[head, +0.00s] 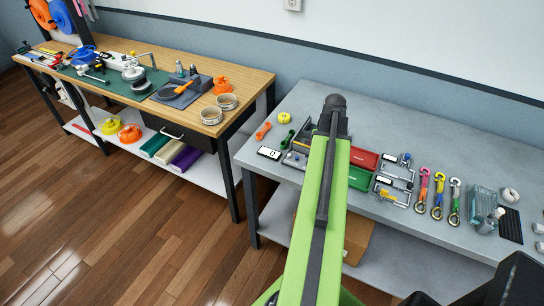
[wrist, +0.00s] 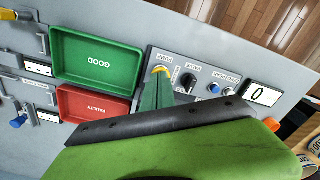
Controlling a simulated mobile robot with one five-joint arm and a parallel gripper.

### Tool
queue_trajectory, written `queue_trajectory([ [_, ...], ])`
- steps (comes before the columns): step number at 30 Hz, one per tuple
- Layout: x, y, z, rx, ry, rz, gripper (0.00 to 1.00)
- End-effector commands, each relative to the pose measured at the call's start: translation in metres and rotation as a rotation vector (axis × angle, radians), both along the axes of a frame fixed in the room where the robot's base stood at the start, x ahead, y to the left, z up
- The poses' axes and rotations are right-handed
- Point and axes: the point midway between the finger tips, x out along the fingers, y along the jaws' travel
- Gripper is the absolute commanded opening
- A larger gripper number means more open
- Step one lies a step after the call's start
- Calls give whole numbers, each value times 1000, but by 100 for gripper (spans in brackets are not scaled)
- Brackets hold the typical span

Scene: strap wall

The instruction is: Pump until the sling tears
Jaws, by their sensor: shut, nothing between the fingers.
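My gripper (wrist: 161,82) is shut and empty, its narrow green fingers pointing at the control panel (wrist: 212,66) in the wrist view. The fingertips overlap the yellow pump button (wrist: 160,70) beside the PUMP label; I cannot tell if they touch it. A dark valve knob (wrist: 189,80) sits to the right. The display (wrist: 261,94) reads 0. In the head view my arm hides most of the panel and the gripper. No torn sling is discernible.
A green GOOD tray (wrist: 97,57) and a red FAULTY tray (wrist: 94,103) stand left of the panel in the wrist view. Metal fixtures (head: 397,183) lie right of the trays in the head view. A cluttered wooden workbench (head: 252,83) stands at the left.

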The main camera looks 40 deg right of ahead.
Motion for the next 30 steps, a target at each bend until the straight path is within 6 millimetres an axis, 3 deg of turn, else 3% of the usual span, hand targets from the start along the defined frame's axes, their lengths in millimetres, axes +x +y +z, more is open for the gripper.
queue_trajectory([
  [8, 0, 0, -2, 1, 1, 0, 0],
  [18, 0, 0, 18, 1, 1, 0, 0],
  [30, 0, 0, 16, 0, 0, 0, 0],
])
